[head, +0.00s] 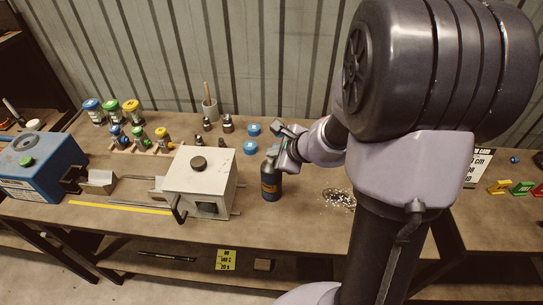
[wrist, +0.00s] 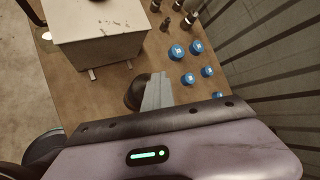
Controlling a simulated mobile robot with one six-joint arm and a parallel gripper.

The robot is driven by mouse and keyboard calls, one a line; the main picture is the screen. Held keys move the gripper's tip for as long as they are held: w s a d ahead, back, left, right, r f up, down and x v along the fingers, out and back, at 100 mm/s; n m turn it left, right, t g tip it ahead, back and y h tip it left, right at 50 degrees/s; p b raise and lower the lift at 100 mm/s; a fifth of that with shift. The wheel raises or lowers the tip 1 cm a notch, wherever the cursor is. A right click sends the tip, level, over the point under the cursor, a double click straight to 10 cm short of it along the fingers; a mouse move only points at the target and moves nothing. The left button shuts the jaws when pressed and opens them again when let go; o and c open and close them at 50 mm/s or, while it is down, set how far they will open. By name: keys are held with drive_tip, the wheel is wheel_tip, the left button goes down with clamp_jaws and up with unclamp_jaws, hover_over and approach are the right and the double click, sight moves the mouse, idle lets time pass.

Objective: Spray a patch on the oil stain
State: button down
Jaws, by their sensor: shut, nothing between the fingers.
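A dark spray bottle (head: 271,185) with a yellowish label stands upright on the workbench, right of the white machine box. My gripper (head: 279,150) is at its top in the head view; its fingers look shut and hold nothing. I cannot tell whether they touch the bottle. In the wrist view my fingers (wrist: 156,92) overlap a dark round shape (wrist: 134,92), probably the bottle, mostly hidden behind them. A dark patch with white specks (head: 338,198), possibly the oil stain, lies on the bench right of the bottle.
The white machine box (head: 197,180) with a dark knob stands left of the bottle. Blue caps (head: 250,147) and dark fittings (head: 227,124) lie behind. A blue machine (head: 40,170) is far left. Coloured blocks (head: 500,187) lie at right. Bench between bottle and speckled patch is clear.

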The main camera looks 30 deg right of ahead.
wheel_tip(320, 180, up, 7)
drive_tip(key=p, duration=0.5)
drive_tip(key=shift+f, duration=0.15)
idle(2.3)
